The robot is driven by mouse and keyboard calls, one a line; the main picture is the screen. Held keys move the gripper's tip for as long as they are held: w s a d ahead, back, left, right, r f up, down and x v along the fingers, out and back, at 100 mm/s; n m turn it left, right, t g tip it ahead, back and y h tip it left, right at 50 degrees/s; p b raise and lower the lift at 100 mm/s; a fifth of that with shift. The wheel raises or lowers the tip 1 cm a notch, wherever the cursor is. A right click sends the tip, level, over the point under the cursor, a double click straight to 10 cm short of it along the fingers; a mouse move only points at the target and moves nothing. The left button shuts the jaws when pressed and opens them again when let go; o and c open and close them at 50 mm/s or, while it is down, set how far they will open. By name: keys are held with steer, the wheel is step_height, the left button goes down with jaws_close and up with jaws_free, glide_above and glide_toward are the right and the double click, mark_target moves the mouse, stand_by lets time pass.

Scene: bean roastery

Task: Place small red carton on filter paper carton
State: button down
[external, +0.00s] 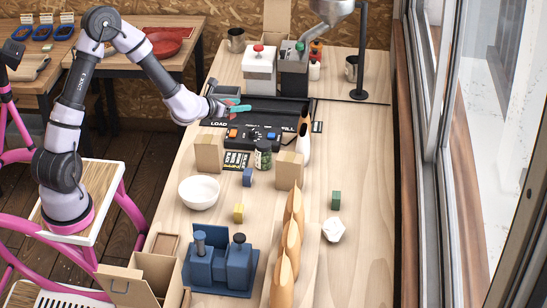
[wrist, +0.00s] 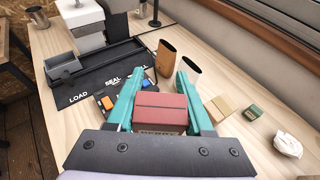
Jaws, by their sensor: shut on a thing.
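In the wrist view, my gripper (wrist: 160,98) has its teal fingers on either side of a small red carton (wrist: 160,108). The carton has a dark line across its top and lettering on its near face. In the external view my gripper (external: 238,107) is over the black mat, and the red carton cannot be made out there. Two plain tan cartons stand on the table: one left of centre (external: 209,153), one right of it (external: 289,170). The right one also shows in the wrist view (wrist: 217,108), beyond the right finger. I cannot read which is the filter paper carton.
A control box with buttons (external: 254,135) and a dark jar (external: 263,154) are near the tan cartons. A white bowl (external: 199,191), blue canister set (external: 221,265) and wooden pointed pieces (external: 291,240) stand nearer the front. A green block (external: 336,200) is at right.

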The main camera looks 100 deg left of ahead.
steer(key=s+a+r+n+g+y, duration=0.25)
steer(key=s+a+g, duration=0.2)
steer(key=s, duration=0.55)
step_height(320, 180, down, 15)
steer(key=t, duration=0.1)
steer(key=shift+w+n, duration=0.35)
steer(key=shift+f+h, duration=0.1)
steer(key=shift+h, duration=0.15)
steer(key=shift+c, duration=1.4)
jaws_free()
steer(key=shift+f, duration=0.1)
steer(key=v, duration=1.2)
